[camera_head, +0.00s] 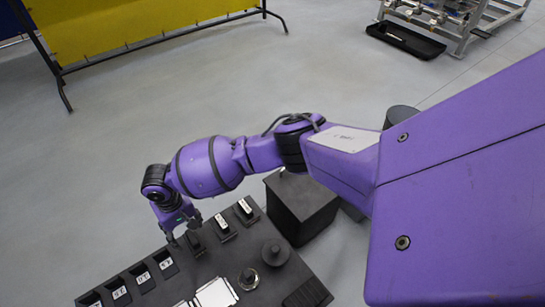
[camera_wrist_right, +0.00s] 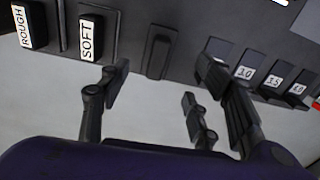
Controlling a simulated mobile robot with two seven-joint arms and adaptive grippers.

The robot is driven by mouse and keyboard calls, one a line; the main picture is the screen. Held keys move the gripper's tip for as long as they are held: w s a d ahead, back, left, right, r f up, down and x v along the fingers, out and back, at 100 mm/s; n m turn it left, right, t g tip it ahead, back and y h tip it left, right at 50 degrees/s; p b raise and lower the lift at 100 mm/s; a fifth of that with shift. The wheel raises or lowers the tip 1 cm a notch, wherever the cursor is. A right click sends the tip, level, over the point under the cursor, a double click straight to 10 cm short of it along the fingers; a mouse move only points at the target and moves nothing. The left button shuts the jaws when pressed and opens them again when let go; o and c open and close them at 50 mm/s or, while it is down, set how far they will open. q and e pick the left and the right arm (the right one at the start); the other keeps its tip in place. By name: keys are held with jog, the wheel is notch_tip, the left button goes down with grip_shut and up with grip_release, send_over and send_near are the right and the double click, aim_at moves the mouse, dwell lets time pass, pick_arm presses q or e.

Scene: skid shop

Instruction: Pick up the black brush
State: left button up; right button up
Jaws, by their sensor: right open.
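A plain dark block, likely the black brush (camera_wrist_right: 158,54), stands at the edge of the black tool board (camera_head: 140,290), between the SOFT block (camera_wrist_right: 90,37) and the 3.0 slot (camera_wrist_right: 245,72). In the head view the dark block (camera_head: 195,242) is partly hidden by my right gripper (camera_head: 182,233). My right gripper (camera_wrist_right: 163,74) is open and empty in the wrist view, its fingers spread to either side of the block's near end. I cannot tell whether they touch it. My left gripper is not in view.
The ROUGH block (camera_wrist_right: 29,24) stands beside the SOFT block. A round black knob (camera_head: 275,252) and white cards (camera_head: 216,293) are on the board. A dark box (camera_head: 300,205) stands behind it. The grey floor beyond is open, up to a yellow panel (camera_head: 130,22).

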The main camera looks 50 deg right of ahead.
aim_at(191, 236)
jog(key=shift+s+f, duration=0.15)
jog(key=shift+m, duration=0.3)
jog(key=f+b, duration=0.2)
jog(key=f, duration=0.1)
jog(key=f+b, duration=0.3)
jog(key=f, duration=0.1)
jog(key=shift+w+d+f, duration=0.1)
jog(key=shift+w+f, duration=0.1)
jog(key=shift+f, duration=0.05)
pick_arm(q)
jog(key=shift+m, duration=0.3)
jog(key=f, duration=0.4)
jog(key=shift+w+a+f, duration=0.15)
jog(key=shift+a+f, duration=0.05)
pick_arm(e)
jog(key=shift+c, duration=0.5)
jog(key=c, duration=1.3)
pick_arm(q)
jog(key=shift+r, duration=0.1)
pick_arm(e)
jog(key=shift+r, duration=0.15)
